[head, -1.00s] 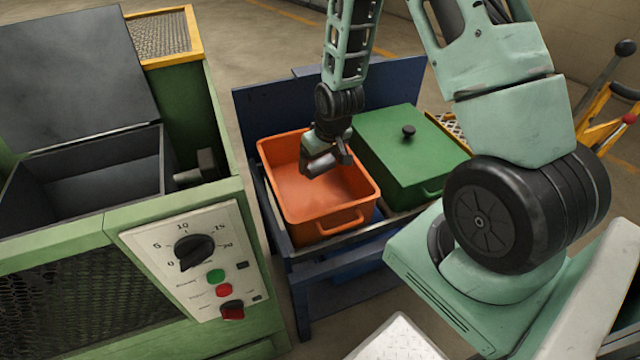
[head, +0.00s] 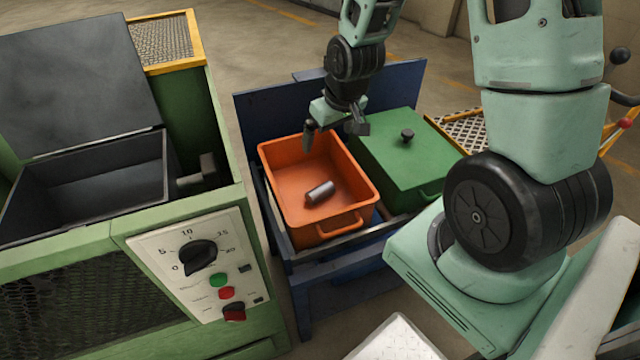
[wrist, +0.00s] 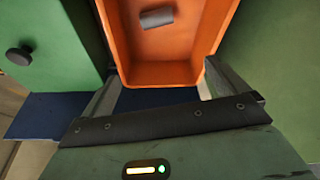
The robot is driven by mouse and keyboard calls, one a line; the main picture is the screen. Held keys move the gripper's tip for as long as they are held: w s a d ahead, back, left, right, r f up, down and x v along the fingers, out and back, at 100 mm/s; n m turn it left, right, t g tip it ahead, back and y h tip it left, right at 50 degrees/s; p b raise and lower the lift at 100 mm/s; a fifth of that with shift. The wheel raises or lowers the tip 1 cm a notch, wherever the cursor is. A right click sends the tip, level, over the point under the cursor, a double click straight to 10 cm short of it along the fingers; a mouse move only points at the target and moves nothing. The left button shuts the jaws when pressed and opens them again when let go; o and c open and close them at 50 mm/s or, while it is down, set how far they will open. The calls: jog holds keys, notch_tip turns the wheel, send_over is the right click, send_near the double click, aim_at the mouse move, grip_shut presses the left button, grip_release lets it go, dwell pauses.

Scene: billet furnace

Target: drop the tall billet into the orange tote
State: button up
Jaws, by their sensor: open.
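The billet (head: 320,193), a short-looking dark grey metal cylinder, lies on its side on the floor of the orange tote (head: 350,222). In the wrist view the billet (wrist: 157,17) lies inside the orange tote (wrist: 160,74), beyond the fingertips. My gripper (head: 336,130) is open and empty above the back of the tote, clear of the billet. In the wrist view the two fingers of my gripper (wrist: 158,84) are spread wide with nothing between them.
A green lidded bin (head: 395,155) with a black knob stands right of the tote on a blue stand (head: 300,275). The green furnace (head: 70,235) with an open dark chamber and control panel (head: 195,260) stands at left. A yellow-framed mesh (head: 165,38) sits behind it.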

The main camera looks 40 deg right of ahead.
jog(key=p+v, duration=0.1)
jog(key=v, duration=0.4)
jog(key=shift+s+r, duration=0.1)
jog(key=shift+r, duration=0.25)
jog(key=s+a+r+n+g+y+p, duration=0.1)
jog(key=s+a+r+n+p, duration=0.15)
jog(key=a+r, duration=0.4)
jog(key=s+a+r+n+g+p, duration=0.1)
jog(key=s+a+r+n+p, duration=0.2)
jog(key=a, duration=0.7)
jog(key=s+a+r+p, duration=0.1)
jog(key=s+a+r, duration=0.1)
jog(key=s, duration=0.2)
jog(key=s+a+r+n+g, duration=0.1)
jog(key=s+a+r, duration=0.1)
jog(key=s, duration=0.3)
jog(key=s+a+r+n+p, duration=0.1)
jog(key=s+a+r, duration=0.1)
jog(key=s+a, duration=0.1)
jog(key=shift+s+a+p, duration=0.35)
jog(key=shift+s+a, duration=0.05)
jog(key=shift+s, duration=0.4)
